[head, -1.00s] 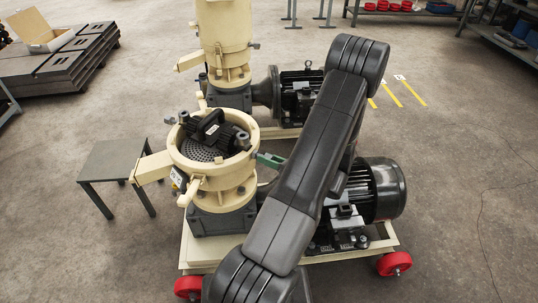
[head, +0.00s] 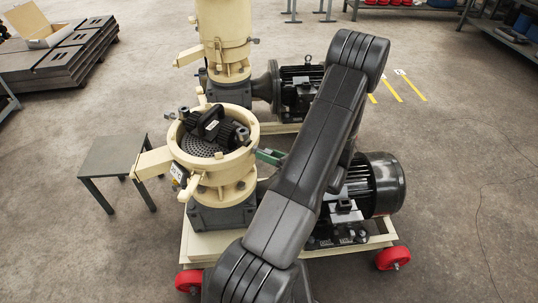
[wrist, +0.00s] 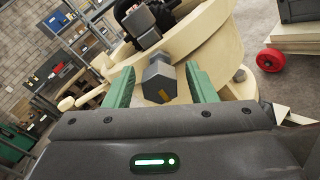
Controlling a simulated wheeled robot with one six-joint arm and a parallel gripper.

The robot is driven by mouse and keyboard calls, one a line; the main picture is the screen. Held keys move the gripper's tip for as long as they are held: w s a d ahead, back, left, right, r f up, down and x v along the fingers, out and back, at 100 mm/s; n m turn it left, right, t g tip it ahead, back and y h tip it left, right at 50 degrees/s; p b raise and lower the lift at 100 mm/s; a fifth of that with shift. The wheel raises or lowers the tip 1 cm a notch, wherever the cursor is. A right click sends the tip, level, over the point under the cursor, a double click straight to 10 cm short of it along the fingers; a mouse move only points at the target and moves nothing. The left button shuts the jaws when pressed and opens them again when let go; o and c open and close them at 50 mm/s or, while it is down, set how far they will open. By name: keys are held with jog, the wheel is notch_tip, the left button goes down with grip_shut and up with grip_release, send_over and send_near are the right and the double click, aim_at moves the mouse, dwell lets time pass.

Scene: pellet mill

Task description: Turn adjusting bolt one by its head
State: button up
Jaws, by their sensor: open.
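A grey hexagonal bolt head (wrist: 159,84) with an orange mark shows in the wrist view, at the mill's cream rim. My gripper (wrist: 160,72) is open, with one green finger on each side of the bolt head in the picture. Gaps show on both sides; I cannot tell how deep the head sits between them. In the head view, a grey bolt head (head: 242,135) stands at the right of the roller assembly (head: 212,125), and another (head: 183,113) at its left. A green finger (head: 268,157) shows just right of the mill; my arm hides the rest of the gripper.
The cream mill chamber (head: 181,154) is open at the top. A black motor (head: 372,187) stands to its right on a cream base with red wheels (head: 392,258). A small grey table (head: 113,155) stands left. A second mill (head: 222,35) stands behind.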

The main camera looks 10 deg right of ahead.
jog(key=v, duration=1.3)
jog(key=shift+s+d, duration=0.25)
jog(key=shift+d, duration=0.1)
jog(key=x, duration=1.4)
jog(key=shift+s+d, duration=0.1)
jog(key=shift+f+n+b, duration=0.3)
jog(key=shift+n+b, duration=0.1)
jog(key=shift+b, duration=0.3)
jog(key=n+b, duration=0.3)
jog(key=b, duration=0.1)
jog(key=shift+n, duration=0.4)
jog(key=n+b, duration=0.4)
jog(key=b, duration=0.2)
jog(key=p+v, duration=0.2)
jog(key=v, duration=1)
jog(key=shift+s+d+r, duration=0.2)
jog(key=shift+d+r, duration=0.1)
jog(key=shift+r, duration=0.05)
